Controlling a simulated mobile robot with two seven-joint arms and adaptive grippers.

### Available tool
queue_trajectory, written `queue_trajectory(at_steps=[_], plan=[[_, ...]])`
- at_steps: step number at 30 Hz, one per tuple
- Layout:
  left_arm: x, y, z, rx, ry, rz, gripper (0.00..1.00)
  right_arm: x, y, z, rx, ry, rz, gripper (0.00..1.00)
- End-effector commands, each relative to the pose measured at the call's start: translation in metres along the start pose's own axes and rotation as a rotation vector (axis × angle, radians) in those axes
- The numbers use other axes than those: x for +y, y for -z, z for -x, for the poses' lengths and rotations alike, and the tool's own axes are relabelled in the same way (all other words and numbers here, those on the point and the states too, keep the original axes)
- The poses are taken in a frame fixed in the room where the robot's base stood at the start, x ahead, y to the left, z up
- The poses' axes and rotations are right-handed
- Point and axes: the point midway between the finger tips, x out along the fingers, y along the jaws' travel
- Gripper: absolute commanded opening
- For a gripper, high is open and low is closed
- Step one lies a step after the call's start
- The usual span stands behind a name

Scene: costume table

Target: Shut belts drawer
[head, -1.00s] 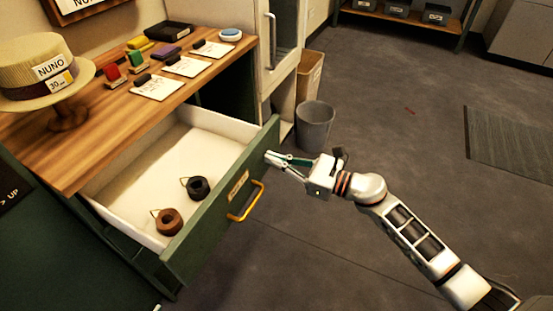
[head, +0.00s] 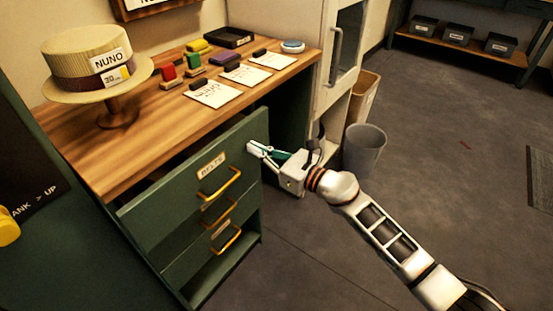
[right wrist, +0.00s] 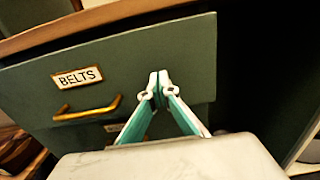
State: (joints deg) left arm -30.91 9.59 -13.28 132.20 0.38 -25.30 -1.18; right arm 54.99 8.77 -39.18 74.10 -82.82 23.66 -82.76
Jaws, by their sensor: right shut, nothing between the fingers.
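The belts drawer (head: 232,160) is a green front with a BELTS label and a brass handle (head: 221,185), at the top of the desk's drawer stack. Its inside is hidden, and a dark gap shows between its top edge and the wooden tabletop. My right gripper (head: 251,149) is shut and empty, its tips at the right end of the drawer front, seemingly against it. In the right wrist view the closed fingertips (right wrist: 158,82) overlap the green front (right wrist: 185,60), right of the label and handle. My left gripper is not in view.
The wooden tabletop (head: 130,150) holds a straw hat (head: 90,60) on a stand, cards, coloured blocks and a black tray (head: 229,38). More handled drawers sit below. A grey bin (head: 364,150) stands beyond my right gripper. The floor at right is open.

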Motion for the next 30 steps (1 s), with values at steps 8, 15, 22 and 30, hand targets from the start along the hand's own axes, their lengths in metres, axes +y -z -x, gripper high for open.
queue_trajectory(at_steps=[8,15,22,30], plan=[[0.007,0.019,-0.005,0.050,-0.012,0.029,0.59,0.000,0.003,-0.034,0.002,0.000,-0.003,0.00],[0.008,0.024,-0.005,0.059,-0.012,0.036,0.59,0.000,0.000,-0.042,0.000,0.001,0.000,0.00],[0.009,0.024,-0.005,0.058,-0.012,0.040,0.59,-0.001,-0.003,-0.042,-0.003,0.002,0.002,0.00],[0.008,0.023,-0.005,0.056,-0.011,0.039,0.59,-0.004,-0.004,-0.038,-0.004,0.003,0.003,0.00]])
